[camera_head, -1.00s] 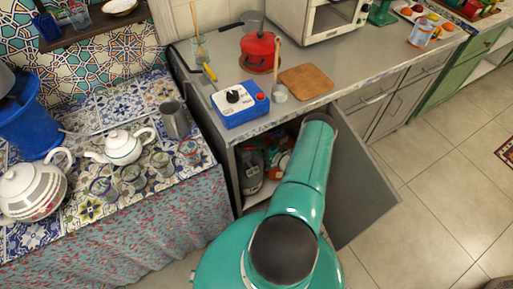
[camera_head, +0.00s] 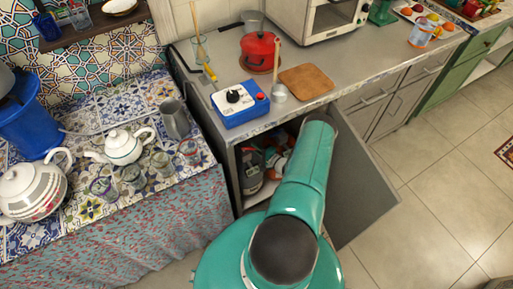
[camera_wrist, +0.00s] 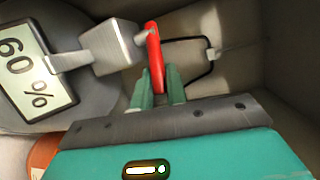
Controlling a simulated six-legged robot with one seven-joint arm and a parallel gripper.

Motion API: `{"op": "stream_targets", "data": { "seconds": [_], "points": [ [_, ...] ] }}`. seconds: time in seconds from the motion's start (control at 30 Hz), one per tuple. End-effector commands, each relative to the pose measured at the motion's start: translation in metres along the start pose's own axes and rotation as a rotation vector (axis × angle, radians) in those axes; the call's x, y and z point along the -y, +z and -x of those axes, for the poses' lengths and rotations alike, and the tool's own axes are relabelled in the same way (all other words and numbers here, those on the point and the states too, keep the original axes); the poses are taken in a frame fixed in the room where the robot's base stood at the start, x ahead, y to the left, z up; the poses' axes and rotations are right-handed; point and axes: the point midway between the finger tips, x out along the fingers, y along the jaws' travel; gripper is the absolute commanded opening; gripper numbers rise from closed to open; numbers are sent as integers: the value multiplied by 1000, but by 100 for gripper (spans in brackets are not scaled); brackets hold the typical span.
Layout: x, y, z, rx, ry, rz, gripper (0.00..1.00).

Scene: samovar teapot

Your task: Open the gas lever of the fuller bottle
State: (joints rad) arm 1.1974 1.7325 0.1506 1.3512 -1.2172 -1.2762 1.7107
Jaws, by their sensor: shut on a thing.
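In the wrist view, a red gas lever (camera_wrist: 154,52) stands upright on a square metal valve block (camera_wrist: 112,47). A display (camera_wrist: 30,68) beside the valve reads 60 %, set over a rounded grey bottle top (camera_wrist: 88,95). My gripper (camera_wrist: 159,88) has its green fingers closed around the lower end of the lever. In the camera_head view, a dark bottle (camera_head: 250,178) stands inside the open cabinet under the counter, partly hidden. My arm covers much of the opening and my gripper's fingertips are hard to make out there. No other bottle's reading shows.
The cabinet door (camera_head: 360,190) hangs open to the right of my arm. A blue control box (camera_head: 238,104), a red pot (camera_head: 260,50) and a wooden board (camera_head: 306,81) stand on the counter. A tiled table (camera_head: 95,205) with teapots and glasses is at left. The floor at right is clear.

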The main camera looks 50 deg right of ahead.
Motion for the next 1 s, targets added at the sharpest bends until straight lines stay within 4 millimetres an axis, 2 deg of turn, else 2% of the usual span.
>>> {"op": "stream_targets", "data": {
  "seconds": [0.2,0.57,0.6,0.67,1.0],
  "points": [
    [-1,7,6,-140,-19,-23,0],
    [-2,7,7,-163,-20,-23,0],
    [-2,7,7,-163,-20,-23,23],
    [-2,7,7,-163,-20,-23,34],
    [-2,8,8,-162,-20,-23,36]
  ]
}}
